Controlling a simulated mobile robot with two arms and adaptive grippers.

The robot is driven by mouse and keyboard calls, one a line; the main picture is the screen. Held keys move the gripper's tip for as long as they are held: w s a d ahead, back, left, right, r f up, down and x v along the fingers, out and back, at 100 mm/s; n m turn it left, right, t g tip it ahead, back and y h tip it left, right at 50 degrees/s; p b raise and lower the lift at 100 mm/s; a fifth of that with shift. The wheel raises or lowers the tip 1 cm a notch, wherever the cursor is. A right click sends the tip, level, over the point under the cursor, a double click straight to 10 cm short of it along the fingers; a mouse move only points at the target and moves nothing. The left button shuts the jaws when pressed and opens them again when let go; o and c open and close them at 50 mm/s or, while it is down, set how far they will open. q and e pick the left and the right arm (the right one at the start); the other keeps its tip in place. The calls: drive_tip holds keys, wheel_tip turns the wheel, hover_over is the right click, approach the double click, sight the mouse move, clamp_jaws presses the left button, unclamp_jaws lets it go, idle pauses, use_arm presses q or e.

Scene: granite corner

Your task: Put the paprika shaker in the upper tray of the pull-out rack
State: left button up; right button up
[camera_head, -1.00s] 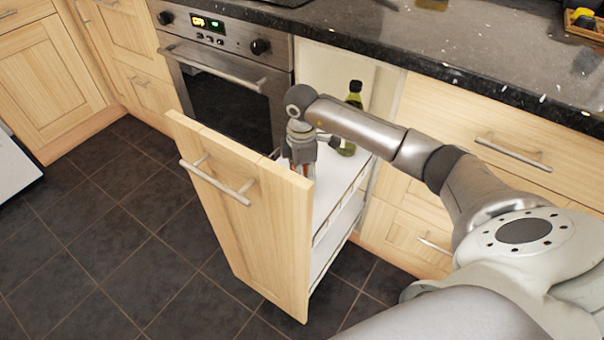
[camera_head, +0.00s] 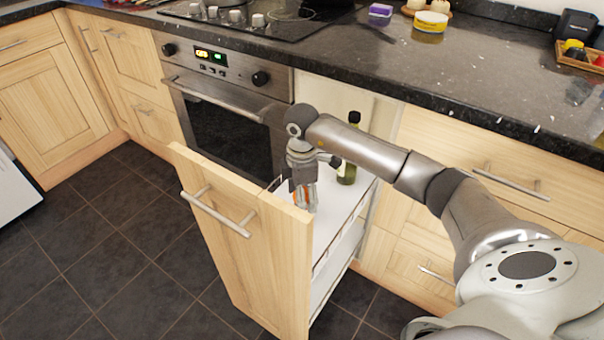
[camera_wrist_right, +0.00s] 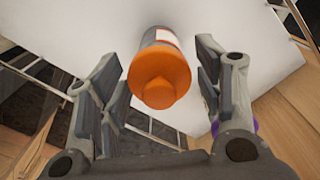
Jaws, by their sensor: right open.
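The paprika shaker, with an orange cap (camera_wrist_right: 160,78), stands upright on the white upper tray (camera_wrist_right: 235,35) in the right wrist view. In the head view a little of the shaker (camera_head: 308,196) shows below my right gripper (camera_head: 303,190), inside the upper tray (camera_head: 338,203). The right gripper's fingers (camera_wrist_right: 160,95) are open on either side of the shaker, with a visible gap at each side. The pull-out rack's wooden front (camera_head: 240,235) is pulled out. My left gripper is not in view.
A dark green bottle (camera_head: 348,165) stands in the upper tray behind my right gripper. The oven (camera_head: 225,120) is left of the rack. The granite counter (camera_head: 400,65) holds a yellow-and-white tub (camera_head: 431,21) and a wooden tray (camera_head: 578,57).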

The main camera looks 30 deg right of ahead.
use_arm(q)
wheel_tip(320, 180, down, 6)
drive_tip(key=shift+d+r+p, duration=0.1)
drive_tip(key=shift+p, duration=0.6)
use_arm(e)
wheel_tip(320, 180, up, 9)
drive_tip(key=shift+f, duration=0.1)
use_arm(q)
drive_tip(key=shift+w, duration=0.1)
